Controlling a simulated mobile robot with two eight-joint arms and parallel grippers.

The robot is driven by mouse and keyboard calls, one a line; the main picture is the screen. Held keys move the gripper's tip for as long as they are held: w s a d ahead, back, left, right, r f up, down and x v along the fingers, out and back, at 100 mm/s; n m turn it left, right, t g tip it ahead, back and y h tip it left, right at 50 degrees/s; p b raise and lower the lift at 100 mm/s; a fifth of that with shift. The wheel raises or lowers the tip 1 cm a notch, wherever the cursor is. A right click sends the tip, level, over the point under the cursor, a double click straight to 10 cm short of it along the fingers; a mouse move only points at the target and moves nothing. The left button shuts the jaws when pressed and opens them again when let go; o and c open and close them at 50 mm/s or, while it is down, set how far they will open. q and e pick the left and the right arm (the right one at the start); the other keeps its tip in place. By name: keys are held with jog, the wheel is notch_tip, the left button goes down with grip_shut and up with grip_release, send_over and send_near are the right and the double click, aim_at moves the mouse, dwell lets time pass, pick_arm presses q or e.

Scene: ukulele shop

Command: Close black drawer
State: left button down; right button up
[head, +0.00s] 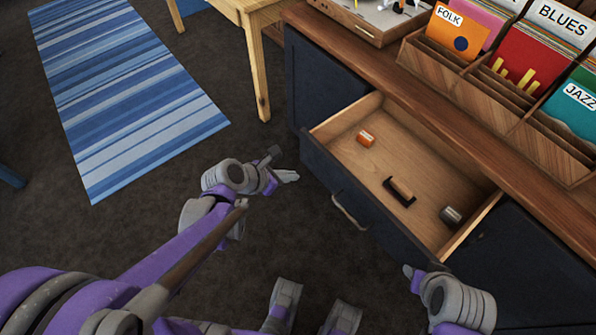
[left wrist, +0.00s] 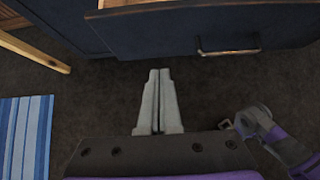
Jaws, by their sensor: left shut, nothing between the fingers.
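The black drawer (head: 362,207) is pulled out of the dark cabinet, and its wooden inside shows in the head view. Its metal handle (head: 349,211) is on the front panel. The drawer front (left wrist: 205,32) and handle (left wrist: 228,51) also show at the top of the left wrist view. My left gripper (head: 289,176) is shut and empty, left of the drawer front and apart from it. Its fingers are together in the left wrist view (left wrist: 158,100). My right gripper (head: 412,277) is near the drawer's near right corner; its finger opening is unclear.
Inside the drawer are an orange item (head: 366,138), a dark-and-brown item (head: 400,191) and a grey cylinder (head: 451,215). Record bins (head: 440,64) stand on the cabinet top. A wooden table leg (head: 260,75) and blue striped rug (head: 125,90) are left. Dark floor lies before the drawer.

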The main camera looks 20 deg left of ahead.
pick_arm(q)
jog(key=x, duration=0.3)
jog(key=w+r+b+x, duration=0.1)
jog(key=x, duration=0.3)
jog(key=b+x, duration=0.1)
jog(key=x, duration=0.2)
jog(key=shift+w+d+r, duration=0.15)
jog(key=shift+w+d, duration=0.1)
jog(key=shift+d, duration=0.2)
jog(key=shift+w+d, duration=0.25)
jog(key=shift+w, duration=0.2)
